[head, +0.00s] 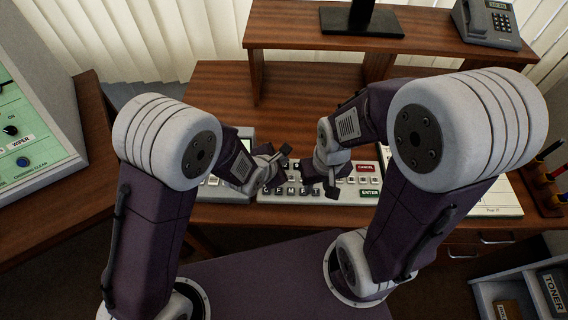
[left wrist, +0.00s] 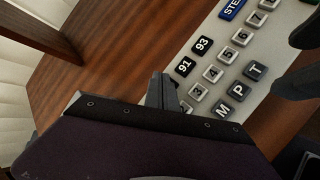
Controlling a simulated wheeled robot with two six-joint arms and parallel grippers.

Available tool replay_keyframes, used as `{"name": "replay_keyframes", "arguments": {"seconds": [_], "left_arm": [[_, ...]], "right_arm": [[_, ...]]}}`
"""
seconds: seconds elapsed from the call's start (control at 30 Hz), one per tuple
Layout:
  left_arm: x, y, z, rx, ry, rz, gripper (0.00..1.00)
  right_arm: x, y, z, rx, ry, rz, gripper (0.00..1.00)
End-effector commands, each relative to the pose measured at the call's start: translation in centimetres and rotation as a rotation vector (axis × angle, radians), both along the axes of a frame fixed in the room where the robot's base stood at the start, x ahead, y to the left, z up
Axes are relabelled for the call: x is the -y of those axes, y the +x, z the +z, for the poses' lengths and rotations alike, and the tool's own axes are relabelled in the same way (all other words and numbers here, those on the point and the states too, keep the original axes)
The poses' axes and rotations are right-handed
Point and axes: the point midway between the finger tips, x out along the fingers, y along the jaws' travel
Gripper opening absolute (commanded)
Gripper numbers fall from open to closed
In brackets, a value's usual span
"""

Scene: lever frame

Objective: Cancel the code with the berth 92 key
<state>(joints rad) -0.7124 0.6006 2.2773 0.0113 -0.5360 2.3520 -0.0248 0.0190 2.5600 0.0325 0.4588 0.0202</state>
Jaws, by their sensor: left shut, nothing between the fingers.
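A pale keyboard panel (head: 345,182) lies on the wooden desk, with a red key (head: 366,168) and a green ENTER key (head: 370,193) at its right.
A grey device (head: 238,192) stands left of the panel. A raised wooden shelf (head: 310,32) with a monitor stand (head: 362,20) and a telephone (head: 488,22) is behind. A green control panel (head: 28,130) stands far left. Bare desk (head: 215,95) lies behind the left gripper.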

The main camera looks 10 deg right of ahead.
Motion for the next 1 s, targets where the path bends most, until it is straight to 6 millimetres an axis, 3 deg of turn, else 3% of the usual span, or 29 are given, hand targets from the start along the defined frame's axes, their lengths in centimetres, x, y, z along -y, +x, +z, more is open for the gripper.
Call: {"name": "replay_keyframes", "arguments": {"seconds": [0.17, 0.6, 1.0], "left_arm": [[0.0, 0.0, 0.8, 0.001, -0.001, 0.0, 0.0], [0.0, 0.0, 5.1, 0.0, 0.0, 0.0, 0.0], [0.0, 0.0, 5.0, 0.0, 0.0, 0.0, 0.0]], "right_arm": [[0.0, 0.0, 0.7, 0.0, 0.0, 0.0, 0.36], [0.0, 0.0, 4.3, 0.0, 0.0, 0.0, 0.36], [0.0, 0.0, 4.1, 0.0, 0.0, 0.0, 0.36]]}}
